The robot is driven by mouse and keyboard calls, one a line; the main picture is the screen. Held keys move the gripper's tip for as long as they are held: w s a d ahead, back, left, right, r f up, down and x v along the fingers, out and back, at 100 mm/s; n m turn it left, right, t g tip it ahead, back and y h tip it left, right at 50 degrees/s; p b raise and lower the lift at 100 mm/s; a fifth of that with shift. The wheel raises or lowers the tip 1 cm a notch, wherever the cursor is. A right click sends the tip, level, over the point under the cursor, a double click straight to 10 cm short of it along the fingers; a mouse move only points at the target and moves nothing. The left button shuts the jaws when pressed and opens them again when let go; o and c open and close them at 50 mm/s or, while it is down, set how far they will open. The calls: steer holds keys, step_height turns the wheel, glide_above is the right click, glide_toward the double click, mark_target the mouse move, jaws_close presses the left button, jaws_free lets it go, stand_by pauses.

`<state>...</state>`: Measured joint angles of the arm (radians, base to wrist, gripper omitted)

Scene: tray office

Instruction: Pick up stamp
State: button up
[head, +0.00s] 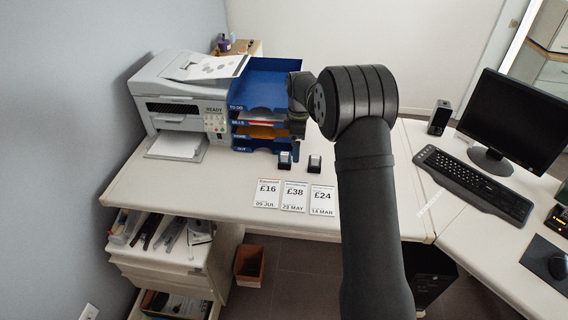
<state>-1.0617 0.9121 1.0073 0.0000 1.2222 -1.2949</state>
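Two small black-and-white stamps stand on the desk in front of the blue trays. The left stamp (285,159) is close to the tray stack, and the right stamp (314,163) is a little to its right. My gripper (297,131) hangs at the right front edge of the tray stack, above and behind the stamps in the picture. It is small and dark here, and its fingers cannot be made out. No stamp shows in it. My own arm fills the middle right and hides part of the desk.
The blue tray stack (262,92) holds papers, beside a printer (185,100). A keyboard (474,180) and monitor (515,120) stand right. Desk left of the cards is clear.

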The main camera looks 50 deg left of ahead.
steer(key=shift+c, duration=0.2)
steer(key=c, duration=0.9)
glide_above(285, 160)
steer(key=w+a, duration=0.1)
steer(key=a, duration=0.1)
step_height(285, 160, down, 12)
steer(key=shift+w+d+r, duration=0.1)
steer(key=shift+d, duration=0.05)
steer(key=shift+d+f, duration=0.2)
steer(key=shift+f, duration=2.55)
